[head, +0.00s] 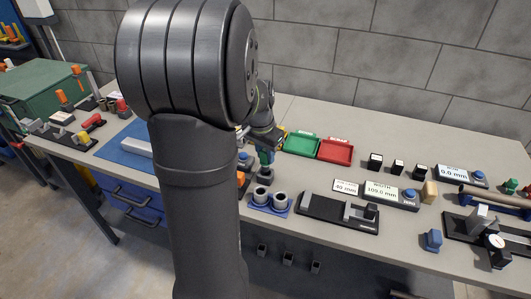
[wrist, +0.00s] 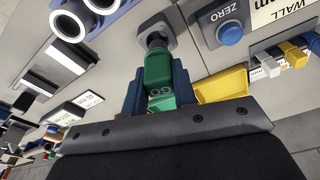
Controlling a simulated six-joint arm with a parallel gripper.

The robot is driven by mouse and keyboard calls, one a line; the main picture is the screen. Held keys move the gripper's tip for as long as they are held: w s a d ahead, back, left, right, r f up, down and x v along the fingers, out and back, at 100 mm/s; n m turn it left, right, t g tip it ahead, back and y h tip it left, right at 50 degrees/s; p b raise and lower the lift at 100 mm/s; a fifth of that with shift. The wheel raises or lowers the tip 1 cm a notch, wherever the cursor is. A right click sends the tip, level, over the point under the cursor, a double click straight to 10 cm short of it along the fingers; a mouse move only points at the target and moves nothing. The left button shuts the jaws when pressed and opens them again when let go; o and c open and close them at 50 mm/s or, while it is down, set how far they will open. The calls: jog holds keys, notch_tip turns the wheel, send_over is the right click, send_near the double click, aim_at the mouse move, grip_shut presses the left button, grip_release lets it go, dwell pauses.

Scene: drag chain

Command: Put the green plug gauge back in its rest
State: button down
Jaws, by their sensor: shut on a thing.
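The green plug gauge (wrist: 158,70), its handle marked GO, is held between the dark blue fingers of my gripper (wrist: 158,92) in the wrist view. The far end of the gauge points at a grey block with a dark round opening (wrist: 155,32), which looks like its rest. The end is at or just over the opening; I cannot tell how deep it sits. In the head view the green gauge (head: 265,158) shows small below my gripper (head: 266,145), above the grey block (head: 264,177). My arm hides part of the bench there.
A blue stand with two grey rings (head: 270,204) is in front of the block. A blue ZERO button (wrist: 229,32) and a yellow piece (wrist: 222,85) are close by. Green (head: 300,144) and red (head: 336,151) trays lie behind right. A black fixture (head: 338,213) stands right.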

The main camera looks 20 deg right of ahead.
aim_at(265, 162)
jog(key=shift+f, duration=2.1)
dwell(0.6)
jog(key=c, duration=1.1)
grip_release()
jog(key=r, duration=0.5)
jog(key=a+r, duration=0.1)
jog(key=r, duration=0.5)
jog(key=s+a+r, duration=0.1)
jog(key=r, duration=0.5)
jog(key=shift+s+a+r, duration=0.1)
jog(key=shift+a+r, duration=0.05)
jog(key=f, duration=0.5)
jog(key=d+f, duration=0.1)
jog(key=f, duration=0.5)
jog(key=w+d+f, duration=0.1)
jog(key=f, duration=0.5)
jog(key=shift+w+d+f, duration=0.1)
jog(key=shift+d+f, duration=0.05)
jog(key=shift+r, duration=0.2)
